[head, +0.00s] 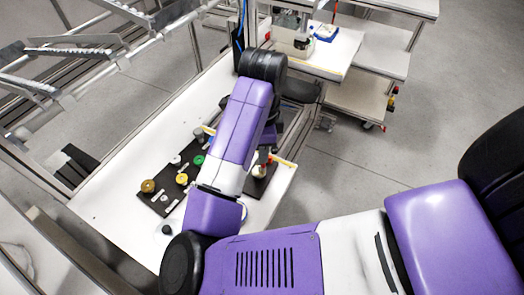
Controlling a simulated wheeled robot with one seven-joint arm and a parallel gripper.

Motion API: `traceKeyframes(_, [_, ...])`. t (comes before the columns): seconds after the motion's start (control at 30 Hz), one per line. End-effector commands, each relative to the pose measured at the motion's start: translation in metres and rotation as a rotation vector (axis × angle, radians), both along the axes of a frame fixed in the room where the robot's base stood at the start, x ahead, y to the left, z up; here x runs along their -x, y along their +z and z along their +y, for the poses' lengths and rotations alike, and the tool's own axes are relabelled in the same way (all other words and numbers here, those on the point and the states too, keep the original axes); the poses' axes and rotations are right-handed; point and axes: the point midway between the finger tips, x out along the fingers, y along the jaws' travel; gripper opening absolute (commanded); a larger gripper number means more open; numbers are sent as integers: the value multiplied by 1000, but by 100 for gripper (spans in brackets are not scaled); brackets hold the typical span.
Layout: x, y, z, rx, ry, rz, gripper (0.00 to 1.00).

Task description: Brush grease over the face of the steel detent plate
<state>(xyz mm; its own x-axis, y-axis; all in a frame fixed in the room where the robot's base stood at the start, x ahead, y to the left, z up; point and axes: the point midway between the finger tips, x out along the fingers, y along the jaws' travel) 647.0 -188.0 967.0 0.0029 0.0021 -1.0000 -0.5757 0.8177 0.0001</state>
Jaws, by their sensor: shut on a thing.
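I cannot tell whether this part is the steel detent plate. No grease can be made out.
On the mat's left lie a brass-coloured disc (148,186), a yellow part (182,179) and a green disc (198,160). A grey cylinder (199,133) stands behind. The white bench (130,143) is clear to the left. A metal rack (80,45) stands beyond it, and shelving (375,62) at back right.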

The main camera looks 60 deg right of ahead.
Motion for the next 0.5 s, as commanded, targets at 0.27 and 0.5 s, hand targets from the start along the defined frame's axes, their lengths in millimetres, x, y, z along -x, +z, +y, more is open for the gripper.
traceKeyframes(0.27, [-2,-1,-6,1,0,1,0])
traceKeyframes(0.5, [-5,0,-10,1,0,1,0])
